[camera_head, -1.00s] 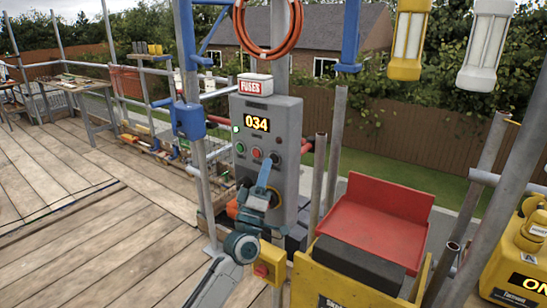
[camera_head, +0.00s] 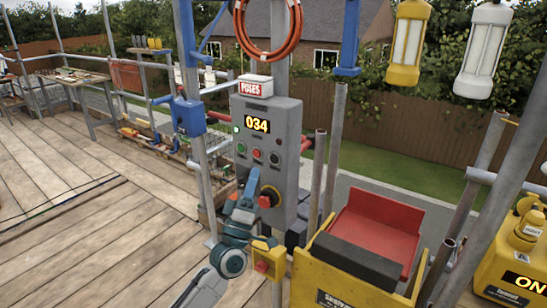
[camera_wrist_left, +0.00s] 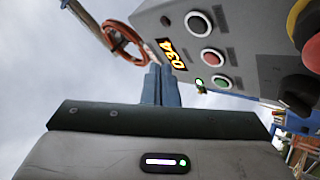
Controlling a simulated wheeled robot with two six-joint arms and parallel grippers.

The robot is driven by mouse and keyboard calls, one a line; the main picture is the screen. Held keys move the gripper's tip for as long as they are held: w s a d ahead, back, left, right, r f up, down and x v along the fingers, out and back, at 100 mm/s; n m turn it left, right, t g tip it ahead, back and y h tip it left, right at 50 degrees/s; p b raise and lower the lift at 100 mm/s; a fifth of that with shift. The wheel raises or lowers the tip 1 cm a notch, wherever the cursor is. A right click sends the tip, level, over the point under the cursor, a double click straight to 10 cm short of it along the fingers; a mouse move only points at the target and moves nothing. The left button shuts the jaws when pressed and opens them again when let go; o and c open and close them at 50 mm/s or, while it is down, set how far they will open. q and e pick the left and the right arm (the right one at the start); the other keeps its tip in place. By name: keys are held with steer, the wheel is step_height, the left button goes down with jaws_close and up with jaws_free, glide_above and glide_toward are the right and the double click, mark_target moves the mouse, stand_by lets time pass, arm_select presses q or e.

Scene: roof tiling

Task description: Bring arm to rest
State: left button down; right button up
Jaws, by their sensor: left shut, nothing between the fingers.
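My left gripper (camera_head: 253,175) is in front of the lower part of a grey control box (camera_head: 285,120), pointing up, with nothing held. In the left wrist view its two blue fingers (camera_wrist_left: 160,85) are together. The box has a lit orange display (camera_head: 257,120) reading 034, a green button (camera_head: 241,148), a red button (camera_head: 257,155) and a dark button with a pale rim (camera_head: 274,158). Below them is a red knob (camera_head: 265,201), partly covered by other parts. In the left wrist view the box's face is up and to the right of the fingers. My right gripper is not in view.
A yellow bin (camera_head: 345,275) with a red tray (camera_head: 375,235) stands right of my arm. Scaffold poles (camera_head: 335,150) rise close by. An orange hose coil (camera_head: 267,30) hangs above the box. Open plank deck (camera_head: 90,225) lies to the left.

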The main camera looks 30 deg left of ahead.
arm_select(q)
steer(key=shift+d+f, duration=0.1)
stand_by(0.7)
steer(key=s+d+f+m+g+h, duration=0.4)
steer(key=d+f+m+g, duration=0.2)
steer(key=f, duration=0.4)
steer(key=s+d+f+m+g+h, duration=0.35)
steer(key=d+f+m+g, duration=0.25)
steer(key=f, duration=0.3)
steer(key=s+a+f+m+g+y, duration=0.1)
steer(key=s+a+f+g+y, duration=0.15)
steer(key=s+f+g, duration=0.65)
steer(key=s+a+f+m+g+y, duration=0.1)
steer(key=s+f+m+g+y, duration=0.2)
steer(key=s, duration=1.1)
step_height(320, 180, down, 29)
steer(key=a+n, duration=0.2)
steer(key=s+a+f+g, duration=0.1)
steer(key=s+f, duration=1.7)
steer(key=f, duration=0.3)
steer(key=shift+s+a+f+g, duration=0.15)
steer(key=shift+a+f+g, duration=0.05)
steer(key=shift+a+g, duration=0.15)
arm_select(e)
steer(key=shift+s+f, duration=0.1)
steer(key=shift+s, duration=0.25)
